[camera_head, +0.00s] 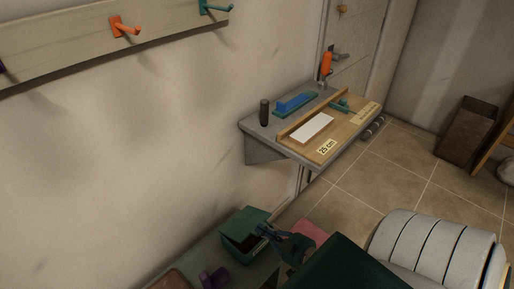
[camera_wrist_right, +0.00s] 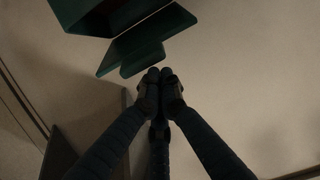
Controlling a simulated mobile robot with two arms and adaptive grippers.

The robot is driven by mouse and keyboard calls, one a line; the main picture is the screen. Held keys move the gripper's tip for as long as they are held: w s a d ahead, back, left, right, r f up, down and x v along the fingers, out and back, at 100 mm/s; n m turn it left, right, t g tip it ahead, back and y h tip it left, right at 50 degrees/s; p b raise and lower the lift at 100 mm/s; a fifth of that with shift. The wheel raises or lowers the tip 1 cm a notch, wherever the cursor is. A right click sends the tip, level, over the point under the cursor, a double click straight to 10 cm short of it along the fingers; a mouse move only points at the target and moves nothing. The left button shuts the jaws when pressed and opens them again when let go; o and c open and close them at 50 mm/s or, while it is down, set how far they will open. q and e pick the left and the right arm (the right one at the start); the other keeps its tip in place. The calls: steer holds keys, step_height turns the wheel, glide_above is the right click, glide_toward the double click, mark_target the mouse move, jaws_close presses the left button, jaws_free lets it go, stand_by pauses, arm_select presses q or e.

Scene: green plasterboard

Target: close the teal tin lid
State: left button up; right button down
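The teal tin (camera_head: 229,245) stands on a low surface at the bottom centre of the head view. Its lid (camera_head: 247,220) is raised, and a dark opening shows in front of it. In the wrist view the tin (camera_wrist_right: 85,14) is at the top left, with the lid (camera_wrist_right: 150,36) sticking out as a lipped panel. My right gripper (camera_head: 263,231) is beside the tin's right side. In the wrist view its fingertips (camera_wrist_right: 160,75) are together with nothing seen between them, close to the lid's edge; contact is unclear. My left gripper is out of view.
A purple object (camera_head: 214,279) and a brown item (camera_head: 172,281) lie near the tin, with a pink item (camera_head: 309,231) beyond my gripper. A wall shelf (camera_head: 268,139) holds a board and tools. A hook rail (camera_head: 70,45) is on the wall.

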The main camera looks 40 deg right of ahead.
steer(key=s+f+b, duration=0.3)
steer(key=f, duration=0.4)
steer(key=shift+d+b, duration=0.15)
steer(key=shift+b, duration=0.15)
steer(key=shift+s, duration=0.15)
